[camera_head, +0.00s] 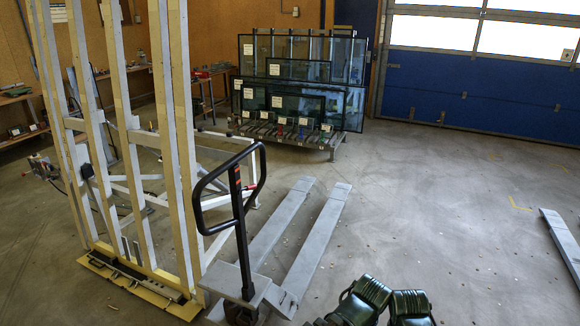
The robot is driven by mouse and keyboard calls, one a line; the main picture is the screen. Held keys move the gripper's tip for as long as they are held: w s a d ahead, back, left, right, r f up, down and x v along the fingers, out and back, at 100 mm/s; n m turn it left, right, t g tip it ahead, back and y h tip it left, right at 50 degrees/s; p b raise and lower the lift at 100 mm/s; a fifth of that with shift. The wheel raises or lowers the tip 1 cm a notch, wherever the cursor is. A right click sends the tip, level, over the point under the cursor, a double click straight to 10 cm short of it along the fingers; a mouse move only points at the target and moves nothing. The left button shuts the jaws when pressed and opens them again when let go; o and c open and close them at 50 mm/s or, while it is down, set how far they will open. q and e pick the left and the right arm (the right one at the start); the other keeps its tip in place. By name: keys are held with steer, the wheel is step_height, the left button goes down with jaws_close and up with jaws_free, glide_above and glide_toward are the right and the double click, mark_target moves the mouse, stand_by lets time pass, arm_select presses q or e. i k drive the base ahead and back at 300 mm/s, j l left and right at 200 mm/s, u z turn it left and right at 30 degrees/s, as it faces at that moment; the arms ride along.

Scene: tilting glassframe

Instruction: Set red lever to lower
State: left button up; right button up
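A pallet jack stands in the centre foreground with its two grey forks (323,235) pointing away from me. Its black loop handle (201,192) rises on an upright black shaft (240,225). A small red lever (250,187) shows at the right inner side of the loop, close to the shaft. It is too small to tell its position. Neither of my grippers can be made out. Two dark green ribbed parts at the bottom edge, right of the jack, seem to be my arms, and nothing of mine touches the handle.
A tall wooden-faced tilting frame (172,150) stands close left of the jack. A rack with glass panes (300,85) is at the back. A grey rail (563,243) lies at the right edge. The concrete floor (430,210) between is mostly clear.

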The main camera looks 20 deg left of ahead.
mark_target(252, 187)
steer(key=i+j+u, duration=0.2)
steer(key=u, duration=0.15)
steer(key=i+j+u, duration=0.2)
steer(key=u, duration=0.15)
steer(key=i+j+u, duration=0.15)
steer(key=u, duration=0.15)
steer(key=i, duration=0.1)
